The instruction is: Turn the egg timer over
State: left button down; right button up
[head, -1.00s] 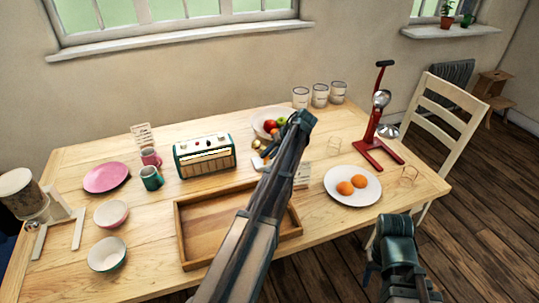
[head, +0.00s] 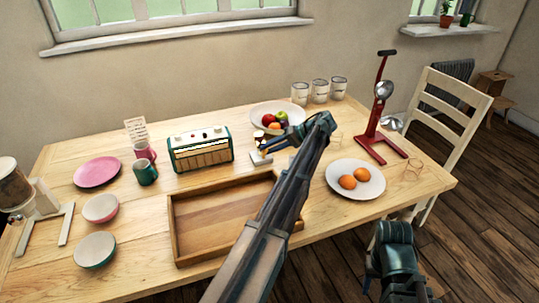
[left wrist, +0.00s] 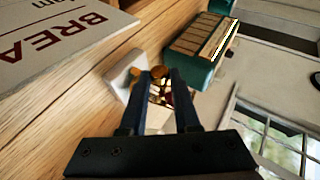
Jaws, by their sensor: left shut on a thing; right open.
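The egg timer (left wrist: 158,73), small with brown ends, is between the two fingers of my left gripper (left wrist: 160,82) in the left wrist view. The fingers are shut on it. In the head view my left gripper (head: 268,149) reaches leftward over the table beside a small pale block (head: 260,158), and the timer is small and partly hidden there. The pale block also shows in the left wrist view (left wrist: 118,88), just behind the timer. I cannot tell whether the timer touches it. My right gripper (head: 393,236) is open and empty, off the table's front right edge.
A fruit bowl (head: 252,117) stands close behind the left gripper, and a green radio (head: 201,150) to its left. A printed card (left wrist: 60,35) is near in the wrist view.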

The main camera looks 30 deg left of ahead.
pick_arm(q)
jog(key=shift+w+d+f+g+y+b, duration=0.15)
jog(key=shift+f+g+y+b, duration=0.3)
jog(key=shift+b, duration=0.55)
jog(key=shift+r+m+g+y+b, duration=0.2)
jog(key=shift+m+g+y+b, duration=0.1)
jog(key=shift+b, duration=0.1)
pick_arm(e)
notch_tip(320, 180, down, 4)
jog(key=shift+r, duration=0.1)
pick_arm(q)
jog(key=c, duration=0.6)
grip_release()
jog(key=shift+c, duration=0.2)
jog(key=shift+r, duration=0.1)
pick_arm(e)
jog(key=shift+r, duration=0.1)
